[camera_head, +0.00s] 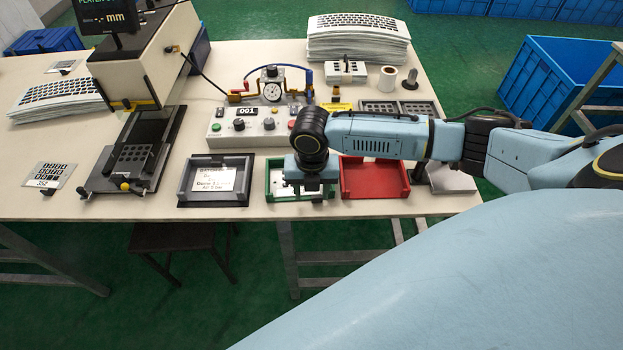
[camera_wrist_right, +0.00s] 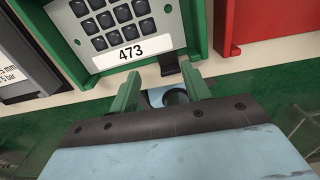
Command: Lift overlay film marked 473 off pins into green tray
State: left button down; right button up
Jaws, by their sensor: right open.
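The film marked 473 (camera_wrist_right: 113,30), a pale sheet with rows of dark keys, lies inside the green tray (camera_wrist_right: 197,30). The tray also shows in the head view (camera_head: 268,182) at the front edge of the table, and my right wrist covers much of it. My right gripper (camera_wrist_right: 158,72) is open, its two fingers apart at the near edge of the green tray, just beside the 473 label. No film is between the fingers. The pin fixture (camera_head: 130,158) stands to the left on the table, with a dark keyed block on it. My left gripper is not in view.
A red tray (camera_head: 352,190) stands right of the green tray, and a dark tray with a paper (camera_head: 185,190) stands left. The control box (camera_head: 258,132) is behind. Another film (camera_head: 48,175) lies at the far left. Film stacks (camera_head: 357,50) stand at the back.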

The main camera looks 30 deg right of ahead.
notch_tip(320, 180, up, 12)
jog(key=p, duration=0.1)
jog(key=shift+r, duration=0.25)
